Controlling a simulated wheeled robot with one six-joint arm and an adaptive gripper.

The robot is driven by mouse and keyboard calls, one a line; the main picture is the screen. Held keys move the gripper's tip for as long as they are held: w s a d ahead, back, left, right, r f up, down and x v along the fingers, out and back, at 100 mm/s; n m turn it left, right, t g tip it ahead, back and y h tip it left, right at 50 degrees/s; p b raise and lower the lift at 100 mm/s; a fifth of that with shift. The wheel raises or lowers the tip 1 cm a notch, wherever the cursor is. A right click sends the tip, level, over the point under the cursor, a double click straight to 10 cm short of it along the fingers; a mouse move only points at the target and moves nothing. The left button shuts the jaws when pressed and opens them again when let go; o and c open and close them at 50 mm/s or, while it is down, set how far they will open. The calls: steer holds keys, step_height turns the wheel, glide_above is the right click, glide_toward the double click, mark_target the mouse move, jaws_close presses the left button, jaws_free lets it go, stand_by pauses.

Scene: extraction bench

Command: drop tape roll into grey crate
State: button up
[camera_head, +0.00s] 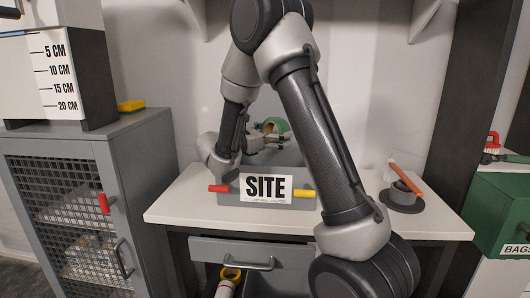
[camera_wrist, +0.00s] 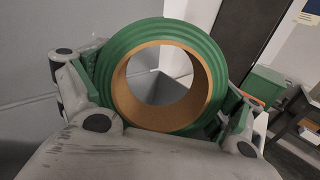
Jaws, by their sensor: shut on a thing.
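A green tape roll (camera_wrist: 108,65) with a brown cardboard core is gripped between the fingers of my gripper (camera_wrist: 158,88) in the wrist view. In the head view the roll (camera_head: 278,124) shows small, partly behind my gripper (camera_head: 268,138). The grey crate (camera_head: 228,200), with a white "SITE" label, stands on the white bench. My gripper and the roll appear above the crate's back part, apart from it. My arm hides the crate's right end, and its inside is not visible.
A red-brown bar leans on a dark round holder (camera_head: 402,195) at the bench's right. A green box (camera_head: 497,215) is far right. The drawer (camera_head: 252,255) is below the bench top.

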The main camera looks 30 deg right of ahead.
steer(key=shift+f, duration=0.45)
steer(key=o, duration=0.8)
steer(key=shift+c, duration=0.2)
steer(key=shift+a, duration=0.15)
steer(key=s+a, duration=0.2)
steer(key=a, duration=0.9)
steer(key=shift+a, duration=0.3)
steer(key=shift+s, duration=0.1)
